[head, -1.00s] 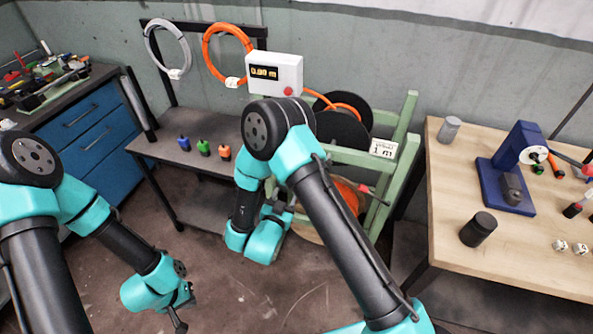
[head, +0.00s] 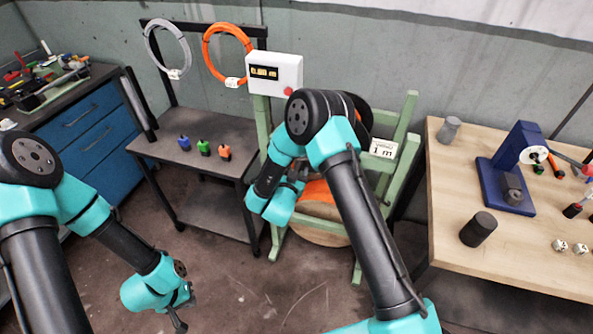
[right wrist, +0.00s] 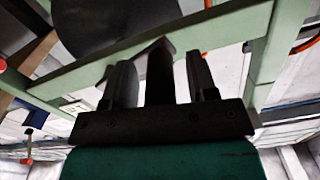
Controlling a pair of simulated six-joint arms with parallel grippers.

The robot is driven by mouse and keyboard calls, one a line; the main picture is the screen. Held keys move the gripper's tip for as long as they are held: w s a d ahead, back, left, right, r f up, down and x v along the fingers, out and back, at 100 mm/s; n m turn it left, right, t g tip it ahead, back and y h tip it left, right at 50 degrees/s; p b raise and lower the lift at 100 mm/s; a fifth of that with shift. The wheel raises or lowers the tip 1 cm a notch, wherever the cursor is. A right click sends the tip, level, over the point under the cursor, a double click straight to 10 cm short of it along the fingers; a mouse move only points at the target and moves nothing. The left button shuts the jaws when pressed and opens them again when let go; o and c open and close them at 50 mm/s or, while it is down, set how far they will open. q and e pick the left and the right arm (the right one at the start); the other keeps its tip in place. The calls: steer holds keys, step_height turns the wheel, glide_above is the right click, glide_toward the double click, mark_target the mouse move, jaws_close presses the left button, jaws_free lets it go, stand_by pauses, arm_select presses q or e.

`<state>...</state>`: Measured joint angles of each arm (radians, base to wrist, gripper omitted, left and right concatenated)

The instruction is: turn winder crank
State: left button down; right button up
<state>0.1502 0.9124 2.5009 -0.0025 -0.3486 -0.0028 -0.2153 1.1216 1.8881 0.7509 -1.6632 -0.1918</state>
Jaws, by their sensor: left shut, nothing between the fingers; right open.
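The winder has a green frame (head: 403,125), a black reel flange (head: 364,112) and an orange coil (head: 318,192) low down, partly behind my right arm. Its crank does not show clearly in the head view, where my right arm covers that part. In the right wrist view my right gripper (right wrist: 158,68) is open close to the green frame. A dark upright bar stands between its fingers; I cannot tell whether it is the crank. My left gripper (head: 179,318) is shut and empty, low at the left, far from the winder.
A white meter box (head: 274,72) with a red button stands above the winder. A wooden table (head: 448,230) with a blue device (head: 505,185) is at right. Floor in front of the winder is clear.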

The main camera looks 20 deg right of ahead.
steer(key=shift+c, duration=0.2)
jaws_close()
steer(key=shift+a, duration=0.1)
stand_by(0.4)
